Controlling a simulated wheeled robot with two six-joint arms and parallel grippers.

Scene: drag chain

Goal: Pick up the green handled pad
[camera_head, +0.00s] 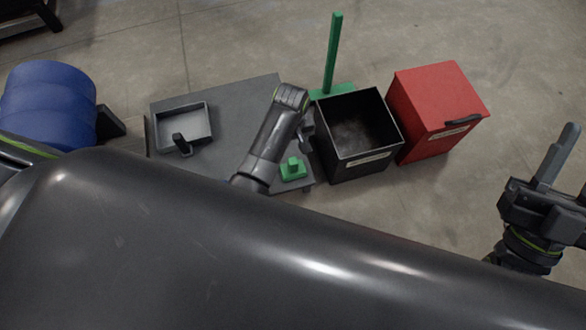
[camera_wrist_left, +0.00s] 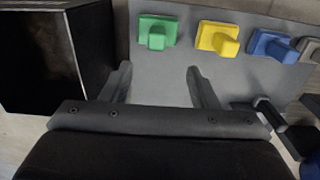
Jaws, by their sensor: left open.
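The green handled pad (camera_head: 292,170), a flat block with a raised grip, lies on the grey table (camera_head: 225,100) near its right edge. It also shows in the left wrist view (camera_wrist_left: 157,31), beyond the fingertips and nearer the left finger. My left gripper (camera_wrist_left: 160,72) is open and empty, its fingers apart above the table and not touching the pad. In the head view my left gripper (camera_head: 306,132) is partly hidden by its wrist, just above the pad in the picture. My right gripper (camera_head: 567,170) is open and empty at the far right, away from the table.
A yellow pad (camera_wrist_left: 218,38), a blue pad (camera_wrist_left: 273,46) and a greyish pad (camera_wrist_left: 309,48) stand in a row beside the green one. A grey tray (camera_head: 207,120) sits on the table. A black open bin (camera_head: 360,170), red bin (camera_head: 432,90) and green post (camera_head: 333,55) stand right.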

